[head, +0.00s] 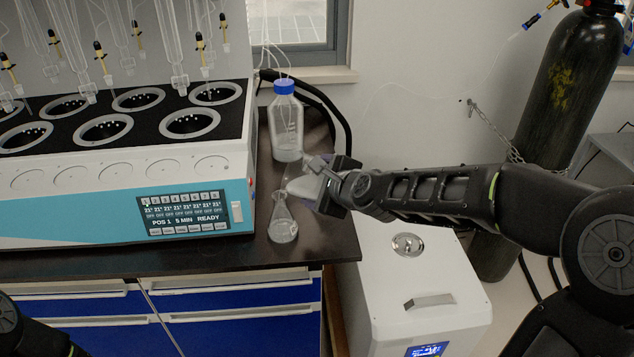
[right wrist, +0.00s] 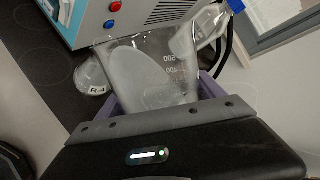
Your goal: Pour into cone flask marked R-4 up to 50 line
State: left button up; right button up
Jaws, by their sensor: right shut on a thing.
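A clear cone flask (head: 283,224) stands upright on the dark bench near its front right corner. A pale layer shows low in it; its level against the marks is too small to read. In the right wrist view the flask (right wrist: 91,74) bears the label R-4. My right gripper (head: 325,183) is shut on a clear beaker (head: 301,187) with printed volume marks. The beaker (right wrist: 150,75) is tilted, with its mouth end just above the flask's neck. Whether liquid is flowing cannot be told. My left gripper is out of view; only part of that arm shows at lower left.
A blue-capped bottle (head: 286,122) with tubes stands behind the flask and beaker. The white and teal distiller (head: 120,205) fills the bench to the left. A white floor unit (head: 420,290) stands below my right arm. A black gas cylinder (head: 565,90) stands at right.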

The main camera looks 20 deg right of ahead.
jog(key=shift+r, duration=0.15)
dwell(0.4)
jog(key=shift+b, duration=0.35)
dwell(0.6)
notch_tip(320, 180, down, 2)
jog(key=b, duration=0.7)
jog(key=shift+m+y, duration=0.3)
jog(key=shift+y, duration=0.1)
jog(key=shift+r+t+b, duration=0.1)
jog(key=shift+t+b, duration=0.2)
jog(key=shift+b, duration=0.15)
jog(key=shift+r, duration=0.25)
